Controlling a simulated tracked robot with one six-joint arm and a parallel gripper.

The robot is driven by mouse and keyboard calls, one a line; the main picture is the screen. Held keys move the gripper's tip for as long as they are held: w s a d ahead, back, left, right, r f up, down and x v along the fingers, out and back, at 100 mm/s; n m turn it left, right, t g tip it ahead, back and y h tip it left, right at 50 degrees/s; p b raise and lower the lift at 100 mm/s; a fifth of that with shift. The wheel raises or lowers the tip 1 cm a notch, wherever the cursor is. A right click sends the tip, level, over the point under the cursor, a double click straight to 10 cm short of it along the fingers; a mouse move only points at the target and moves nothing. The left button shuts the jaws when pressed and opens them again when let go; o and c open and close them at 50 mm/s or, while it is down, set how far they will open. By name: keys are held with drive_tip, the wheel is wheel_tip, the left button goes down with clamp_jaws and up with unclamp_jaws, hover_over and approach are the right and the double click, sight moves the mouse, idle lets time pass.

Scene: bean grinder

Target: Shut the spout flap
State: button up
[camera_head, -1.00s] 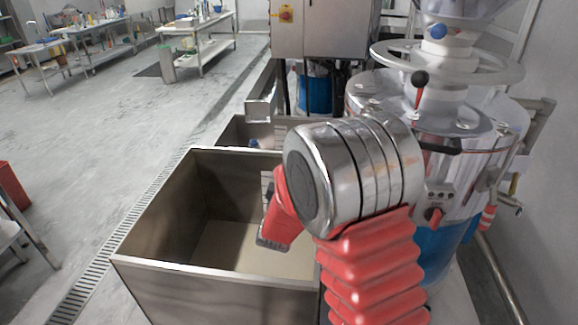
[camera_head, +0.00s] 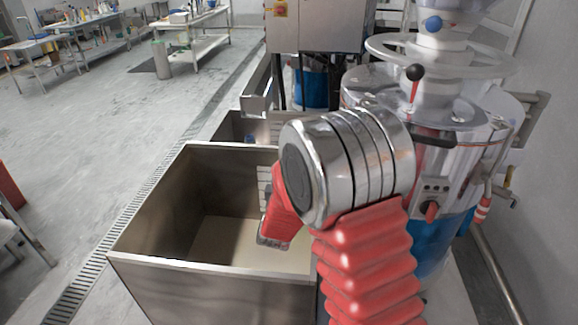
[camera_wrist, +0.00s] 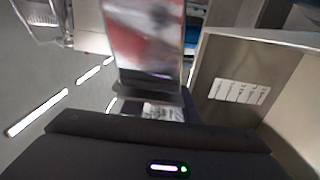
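The bean grinder (camera_head: 465,100) is the large shiny metal machine at the right of the head view, with a wheel-like ring on top. Its front is partly hidden behind my arm, and I cannot make out the spout flap there. In the wrist view, a shiny metal plate (camera_wrist: 145,40) with blurred red reflections stands upright ahead of my gripper; I cannot tell whether it is the flap. My gripper (camera_head: 272,241) hangs low at the left of my arm, over the open bin. Its fingers are not clear in either view.
An open steel bin (camera_head: 150,215) stands in front, left of my arm; its labelled wall (camera_wrist: 240,90) shows in the wrist view. A metal chute (camera_head: 257,105) lies behind it. A cabinet (camera_head: 315,25) stands at the back. The floor on the left is mostly clear.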

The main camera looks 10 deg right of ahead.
drive_tip(key=o, duration=0.3)
drive_tip(key=shift+r, duration=0.1)
drive_tip(key=shift+s, duration=0.1)
drive_tip(key=v, duration=1.3)
drive_tip(key=shift+s, duration=0.25)
drive_tip(key=shift+a, duration=0.1)
